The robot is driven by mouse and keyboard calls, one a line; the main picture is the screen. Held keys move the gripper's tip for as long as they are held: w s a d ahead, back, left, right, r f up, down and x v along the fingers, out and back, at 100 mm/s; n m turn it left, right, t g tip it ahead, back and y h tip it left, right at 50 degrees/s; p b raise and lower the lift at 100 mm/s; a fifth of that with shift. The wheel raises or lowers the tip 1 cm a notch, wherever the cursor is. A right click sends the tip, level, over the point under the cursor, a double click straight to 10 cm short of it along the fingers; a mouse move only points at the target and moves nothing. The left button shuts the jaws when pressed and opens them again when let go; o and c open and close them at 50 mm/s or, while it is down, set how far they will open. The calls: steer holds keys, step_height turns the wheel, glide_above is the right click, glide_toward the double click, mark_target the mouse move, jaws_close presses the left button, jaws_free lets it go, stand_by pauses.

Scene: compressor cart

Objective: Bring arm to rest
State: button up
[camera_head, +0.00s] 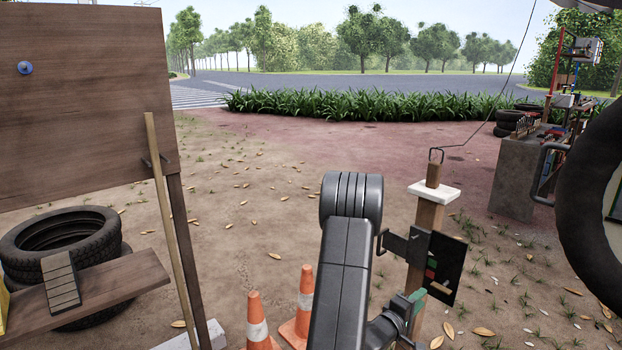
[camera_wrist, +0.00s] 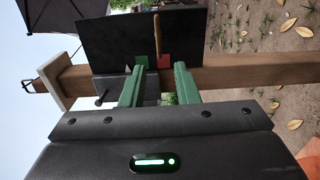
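My arm reaches forward from the bottom of the head view, and my gripper (camera_head: 416,297) is in front of a wooden post (camera_head: 426,216). In the wrist view my gripper (camera_wrist: 157,75) has its two green fingers apart with nothing held between them. Beyond the fingertips is a black panel (camera_wrist: 120,38) on the post, with a green patch (camera_wrist: 142,62) and a red patch (camera_wrist: 164,61). A thin tan stick (camera_wrist: 156,32) shows against the panel. Whether the fingertips touch anything is unclear.
A wooden board (camera_head: 85,110) with a leaning pole (camera_head: 160,190) stands at left, near stacked tyres (camera_head: 62,232) and a plank (camera_head: 110,285). Two orange cones (camera_head: 258,322) stand left of my arm. A large dark tyre (camera_head: 585,220) is at right. Open dirt lies ahead.

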mark_target(435, 284)
steer(key=x, duration=0.8)
steer(key=shift+w+d+b, duration=0.3)
steer(key=shift+w+d, duration=0.2)
steer(key=shift+w, duration=0.05)
steer(key=m+b, duration=0.1)
steer(key=m, duration=0.1)
steer(key=r+m+b, duration=0.1)
steer(key=m, duration=0.2)
steer(key=shift+s, duration=0.15)
